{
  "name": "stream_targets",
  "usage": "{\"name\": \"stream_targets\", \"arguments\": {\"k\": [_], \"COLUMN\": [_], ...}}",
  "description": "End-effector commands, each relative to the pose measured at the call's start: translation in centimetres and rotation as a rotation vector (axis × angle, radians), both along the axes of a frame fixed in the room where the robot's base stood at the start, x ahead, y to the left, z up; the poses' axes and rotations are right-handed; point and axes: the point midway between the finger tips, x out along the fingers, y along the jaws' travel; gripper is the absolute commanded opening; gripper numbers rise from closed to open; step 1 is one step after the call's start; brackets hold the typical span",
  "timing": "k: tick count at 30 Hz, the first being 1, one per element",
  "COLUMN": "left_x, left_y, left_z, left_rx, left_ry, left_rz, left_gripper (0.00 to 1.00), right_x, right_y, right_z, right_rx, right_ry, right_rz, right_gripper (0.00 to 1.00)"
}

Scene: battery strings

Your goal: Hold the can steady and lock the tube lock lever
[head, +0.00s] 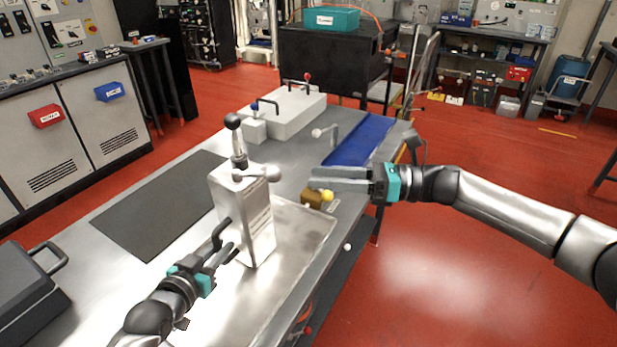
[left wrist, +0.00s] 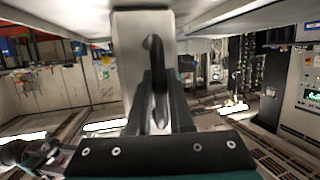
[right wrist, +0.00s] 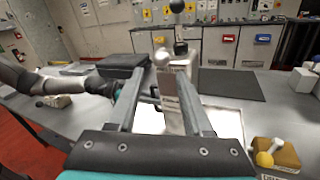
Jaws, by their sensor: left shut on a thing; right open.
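The can (head: 258,225) is a tall metal box standing upright on the bench. Its dark side handle (left wrist: 155,52) is gripped by my left gripper (head: 228,250), low on the can's near left side. On top is an upright fitting with a black ball (head: 233,121) and a pale grey lever (head: 262,174) reaching right. Which one is the tube lock lever is not clear. My right gripper (head: 312,179) is open and empty, right of the can and apart from it, pointing at it. In the right wrist view the can (right wrist: 172,110) shows between the fingers.
A brown block (head: 313,199) with a yellow ball (head: 327,195) sits just below my right fingers. A dark mat (head: 150,215) lies left of the can. A pale block (head: 290,115) with levers and a blue mat (head: 362,142) are farther back. A black case (head: 25,290) is at left.

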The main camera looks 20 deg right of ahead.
Motion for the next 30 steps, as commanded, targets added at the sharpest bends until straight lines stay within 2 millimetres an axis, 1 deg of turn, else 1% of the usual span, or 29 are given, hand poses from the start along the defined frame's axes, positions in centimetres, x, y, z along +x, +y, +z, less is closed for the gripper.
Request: {"name": "stream_targets", "arguments": {"k": [1,5,12,13,21,24,27,30], "left_x": [-0.4,-0.4,-0.4,-0.4,-0.4,-0.4,-0.5,-0.5], "left_y": [-0.1,-0.1,-0.1,-0.1,-0.1,-0.1,-0.1,-0.1], "left_z": [-0.9,-0.9,-0.9,-0.9,-0.9,-0.9,-0.9,-0.9], "left_rx": [0.009,0.009,0.009,0.009,0.009,0.009,0.009,0.009], "left_ry": [0.020,0.020,0.021,0.021,0.021,0.022,0.022,0.022], "left_rz": [-0.004,-0.004,-0.004,-0.004,-0.004,-0.005,-0.005,-0.005], "left_gripper": [0.00,0.00,0.00,0.00,0.00,0.00,0.00,0.00], "right_x": [-0.2,-1.0,-2.8,-3.1,-5.2,-5.8,-6.3,-6.5], "right_y": [0.1,0.3,0.9,0.9,1.7,1.8,2.1,2.2], "right_z": [-0.1,-0.2,-0.3,-0.3,-0.1,0.0,0.0,0.1], "right_rx": [0.015,0.086,0.269,0.292,0.494,0.554,0.600,0.631], "right_ry": [0.032,0.178,0.556,0.604,1.027,1.157,1.257,1.321], "right_rz": [-0.002,-0.004,-0.012,-0.012,-0.008,-0.007,-0.003,-0.001], "right_gripper": [0.44,0.29,0.02,0.00,0.00,0.00,0.00,0.00]}}
